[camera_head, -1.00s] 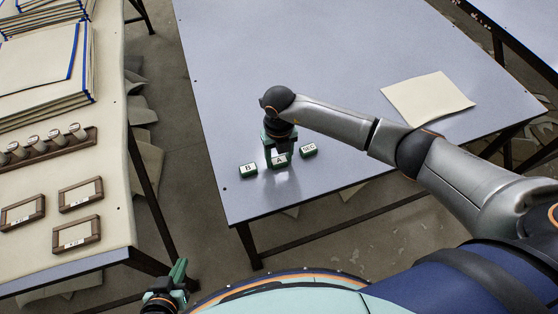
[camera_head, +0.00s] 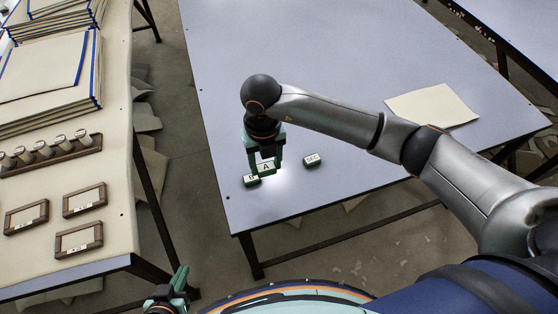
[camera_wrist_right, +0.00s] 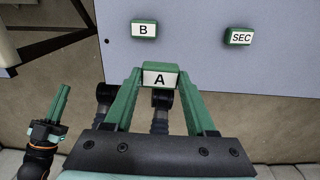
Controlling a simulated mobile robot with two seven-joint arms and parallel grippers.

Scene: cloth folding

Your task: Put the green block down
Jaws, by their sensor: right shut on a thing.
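The green block with a white A label (camera_head: 266,168) is between the fingers of my right gripper (camera_head: 266,161). My right gripper is shut on it and holds it above the lilac table, near the front left corner. The A block also shows between the two green fingers in the right wrist view (camera_wrist_right: 159,79). In the head view it partly covers the green B block (camera_head: 251,181). My left gripper (camera_head: 179,284) is at the bottom of the head view, away from the blocks. Whether its fingers are open is unclear.
The lilac table (camera_head: 300,60) is mostly bare. The green SEC block (camera_head: 311,160) lies right of the B block. A cream cloth (camera_head: 432,106) lies further right. A side table at left carries stacked cloths (camera_head: 50,75), a rack of cylinders (camera_head: 55,153) and wooden frames (camera_head: 79,239).

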